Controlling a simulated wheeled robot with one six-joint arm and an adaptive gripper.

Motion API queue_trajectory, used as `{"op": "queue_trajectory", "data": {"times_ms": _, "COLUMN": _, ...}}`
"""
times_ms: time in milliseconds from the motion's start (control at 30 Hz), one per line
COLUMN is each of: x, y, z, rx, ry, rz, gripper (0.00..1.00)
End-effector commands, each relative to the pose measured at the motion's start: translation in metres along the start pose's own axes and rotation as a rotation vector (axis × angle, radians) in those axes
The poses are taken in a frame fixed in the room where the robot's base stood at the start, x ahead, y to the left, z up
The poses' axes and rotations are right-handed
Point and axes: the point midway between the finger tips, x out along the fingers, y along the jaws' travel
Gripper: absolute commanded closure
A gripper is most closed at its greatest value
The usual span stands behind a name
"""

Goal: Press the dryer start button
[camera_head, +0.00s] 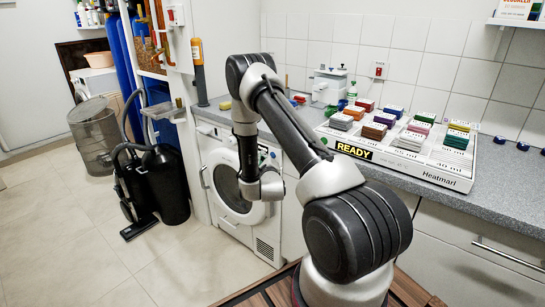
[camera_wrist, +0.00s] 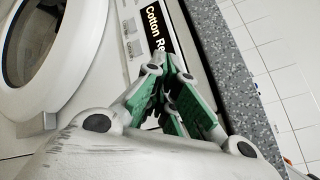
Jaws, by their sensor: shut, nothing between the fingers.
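The white dryer (camera_head: 240,225) stands under the grey counter, with its round door closed. In the wrist view the door ring (camera_wrist: 80,75) is at the left, and the control panel (camera_wrist: 128,30) has a black display (camera_wrist: 157,28) reading "Cotton Re...". My gripper (camera_wrist: 168,75) is shut and empty, its green-padded fingers pointing at the panel just beyond the display's near end. I cannot tell whether the fingertips touch the panel. The start button cannot be made out in either view; the fingers cover part of the panel. In the head view my arm hides part of the dryer front.
The speckled counter (camera_head: 485,185) runs above the dryer and carries a "READY" rack (camera_head: 440,178) of coloured blocks. A black vacuum cleaner (camera_head: 135,195) and a dark bin (camera_head: 168,185) stand left of the dryer. The tiled floor in front is clear.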

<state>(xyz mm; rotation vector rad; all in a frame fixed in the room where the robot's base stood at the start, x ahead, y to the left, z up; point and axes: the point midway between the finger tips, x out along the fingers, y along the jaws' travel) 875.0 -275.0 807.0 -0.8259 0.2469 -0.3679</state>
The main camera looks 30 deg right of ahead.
Motion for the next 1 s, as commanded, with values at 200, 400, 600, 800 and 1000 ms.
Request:
{"op": "queue_trajectory", "data": {"times_ms": 200, "x": 0.0045, "y": -0.0042, "z": -0.0037, "rx": 0.000, "ry": 0.001, "rz": -0.002, "gripper": 1.00}}
{"op": "queue_trajectory", "data": {"times_ms": 400, "x": 0.0057, "y": -0.0047, "z": -0.0042, "rx": 0.000, "ry": 0.000, "rz": -0.001, "gripper": 1.00}}
{"op": "queue_trajectory", "data": {"times_ms": 600, "x": 0.0058, "y": -0.0047, "z": -0.0042, "rx": 0.000, "ry": 0.000, "rz": 0.000, "gripper": 1.00}}
{"op": "queue_trajectory", "data": {"times_ms": 800, "x": 0.0070, "y": -0.0055, "z": -0.0051, "rx": 0.000, "ry": 0.000, "rz": 0.000, "gripper": 1.00}}
{"op": "queue_trajectory", "data": {"times_ms": 1000, "x": 0.0086, "y": -0.0065, "z": -0.0063, "rx": 0.000, "ry": 0.000, "rz": 0.000, "gripper": 1.00}}
